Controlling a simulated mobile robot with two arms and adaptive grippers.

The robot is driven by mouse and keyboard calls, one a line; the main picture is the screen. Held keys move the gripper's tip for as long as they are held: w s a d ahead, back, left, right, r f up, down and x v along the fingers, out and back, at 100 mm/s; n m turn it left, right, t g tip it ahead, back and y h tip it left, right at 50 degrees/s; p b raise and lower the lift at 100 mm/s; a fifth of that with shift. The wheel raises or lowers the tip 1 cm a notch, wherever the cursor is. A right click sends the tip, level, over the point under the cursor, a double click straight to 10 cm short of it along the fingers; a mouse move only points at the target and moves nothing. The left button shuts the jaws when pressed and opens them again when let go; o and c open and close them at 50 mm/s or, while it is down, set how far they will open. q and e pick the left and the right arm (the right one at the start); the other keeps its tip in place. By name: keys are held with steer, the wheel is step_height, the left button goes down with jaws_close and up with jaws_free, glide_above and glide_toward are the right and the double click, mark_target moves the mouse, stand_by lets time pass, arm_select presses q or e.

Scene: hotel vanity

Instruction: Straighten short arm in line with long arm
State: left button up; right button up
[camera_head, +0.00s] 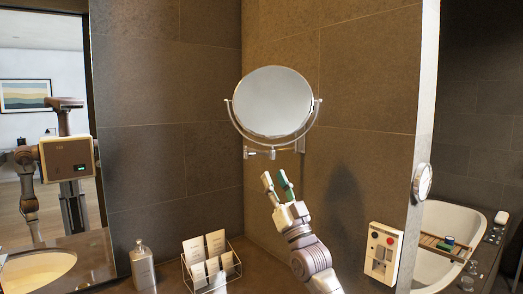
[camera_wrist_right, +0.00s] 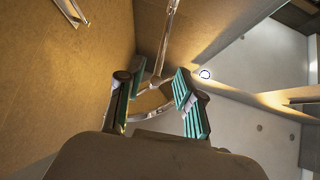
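A round mirror (camera_head: 272,102) in a chrome yoke is mounted by a folding metal arm (camera_head: 272,153) near the wall corner. The arm's segments overlap below the mirror, so I cannot tell their exact angle. My right gripper (camera_head: 276,180) points up just below the arm, apart from it in the head view. Its green-padded fingers are open and empty. In the right wrist view, the open fingers (camera_wrist_right: 154,92) have a chrome rod (camera_wrist_right: 166,42) beyond the gap between them. A curved metal piece shows lower between the fingers. My left gripper is out of view.
A wire rack with cards (camera_head: 210,263) and a bottle (camera_head: 142,267) stand on the counter at left. A wall panel (camera_head: 382,254) and the wall edge are right of my arm. A bathtub (camera_head: 432,222) lies beyond. A large wall mirror reflects my body at far left.

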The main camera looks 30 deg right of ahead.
mark_target(261, 153)
steer(key=p+x, duration=0.2)
steer(key=x, duration=0.6)
steer(key=shift+w+a+p, duration=0.1)
steer(key=shift+w+p, duration=0.25)
steer(key=shift+w+r, duration=0.25)
steer(key=shift+r, duration=0.05)
steer(key=shift+w, duration=0.1)
jaws_close()
